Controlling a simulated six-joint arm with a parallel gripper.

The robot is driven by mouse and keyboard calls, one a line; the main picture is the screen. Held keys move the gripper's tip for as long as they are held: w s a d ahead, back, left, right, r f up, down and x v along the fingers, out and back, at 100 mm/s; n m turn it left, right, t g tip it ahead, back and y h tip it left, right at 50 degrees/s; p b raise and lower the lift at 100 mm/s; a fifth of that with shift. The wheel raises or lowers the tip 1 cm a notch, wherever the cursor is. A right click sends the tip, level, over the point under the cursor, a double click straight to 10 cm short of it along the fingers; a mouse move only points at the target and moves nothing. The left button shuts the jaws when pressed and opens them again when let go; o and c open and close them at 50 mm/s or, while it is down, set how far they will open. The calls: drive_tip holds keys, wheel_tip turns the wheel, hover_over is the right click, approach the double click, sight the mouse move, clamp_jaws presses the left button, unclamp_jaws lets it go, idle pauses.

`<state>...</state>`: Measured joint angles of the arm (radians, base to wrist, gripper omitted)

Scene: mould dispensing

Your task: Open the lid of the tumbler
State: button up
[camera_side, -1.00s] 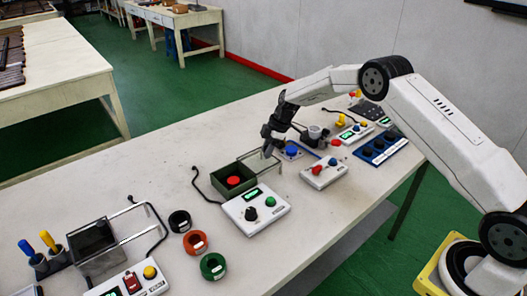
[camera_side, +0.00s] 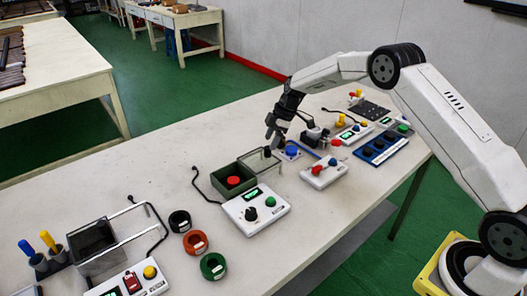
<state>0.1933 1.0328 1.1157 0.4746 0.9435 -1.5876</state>
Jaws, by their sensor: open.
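A dark green open-topped box (camera_side: 231,190) with a red round part (camera_side: 233,181) inside stands in the middle of the table; it may be the tumbler. A clear, framed panel (camera_side: 258,161), which looks like its lid, stands raised at the box's right rear side. A small black knob (camera_side: 267,152) shows at the panel's top. My gripper (camera_side: 276,137) is open just above and behind the knob, pointing down, and looks empty. At this size I cannot tell whether a fingertip touches the knob.
A white control box (camera_side: 253,211) stands in front of the green box. A blue button (camera_side: 292,152) and a white box with red knobs (camera_side: 323,174) are to the right. Black, orange and green rings lie left of centre. A grey clear-walled box (camera_side: 94,245) is at the left.

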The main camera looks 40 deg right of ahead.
drive_tip(key=shift+v, duration=1.9)
drive_tip(key=shift+s, duration=0.15)
drive_tip(key=s+a+r+m+h, duration=0.1)
drive_tip(key=s+m, duration=0.3)
drive_tip(key=s, duration=0.6)
drive_tip(key=s+a+m+h, duration=0.1)
drive_tip(key=s+a+m, duration=0.2)
drive_tip(key=s, duration=0.8)
drive_tip(key=s+a+r+m+h, duration=0.1)
drive_tip(key=s+m, duration=0.4)
drive_tip(key=s, duration=0.6)
drive_tip(key=shift+a+r+m+t+h, duration=0.3)
drive_tip(key=shift+a+r+m+h, duration=0.15)
drive_tip(key=shift+a, duration=0.3)
drive_tip(key=shift+w+f, duration=0.1)
